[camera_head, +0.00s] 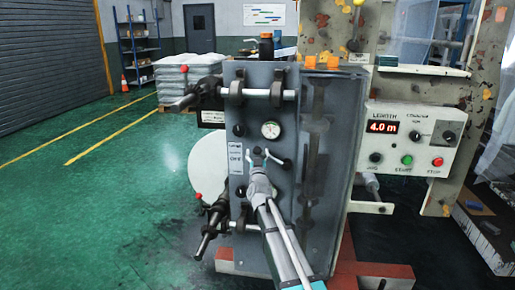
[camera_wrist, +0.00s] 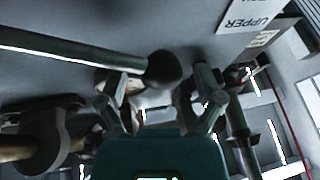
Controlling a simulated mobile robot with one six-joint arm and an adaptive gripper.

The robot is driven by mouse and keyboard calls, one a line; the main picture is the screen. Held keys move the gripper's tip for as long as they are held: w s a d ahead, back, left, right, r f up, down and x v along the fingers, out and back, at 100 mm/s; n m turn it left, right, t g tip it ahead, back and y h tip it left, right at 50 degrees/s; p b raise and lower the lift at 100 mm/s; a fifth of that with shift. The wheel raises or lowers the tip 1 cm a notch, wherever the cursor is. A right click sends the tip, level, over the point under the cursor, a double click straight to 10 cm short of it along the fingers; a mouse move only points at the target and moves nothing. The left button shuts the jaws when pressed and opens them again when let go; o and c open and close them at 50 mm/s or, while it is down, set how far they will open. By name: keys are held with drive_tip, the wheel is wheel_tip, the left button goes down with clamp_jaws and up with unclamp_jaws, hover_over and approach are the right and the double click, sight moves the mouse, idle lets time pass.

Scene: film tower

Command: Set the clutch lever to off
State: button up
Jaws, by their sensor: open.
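A grey machine cabinet (camera_head: 245,110) fills the middle of the head view. My gripper (camera_head: 267,156) is in front of its face, below the round gauge (camera_head: 270,130), with its fingers spread. In the wrist view, a rod ending in a dark rounded knob (camera_wrist: 163,68) reaches in from the left, and the knob lies between my open fingertips (camera_wrist: 160,88). I cannot tell whether they touch it. Red-tipped handles, upper (camera_head: 184,69) and lower (camera_head: 198,196), stick out at the cabinet's left. No readable label marks which one is the clutch lever.
A white label reading UPPER (camera_wrist: 250,16) is on the panel in the wrist view. A control box (camera_head: 415,135) showing 4.0 m, with green and red buttons, stands at the right. Horizontal bars (camera_head: 262,95) cross the cabinet front. Green floor (camera_head: 120,200) is open at left.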

drive_tip(key=shift+w+r, duration=0.2)
drive_tip(key=shift+w, duration=0.4)
clamp_jaws()
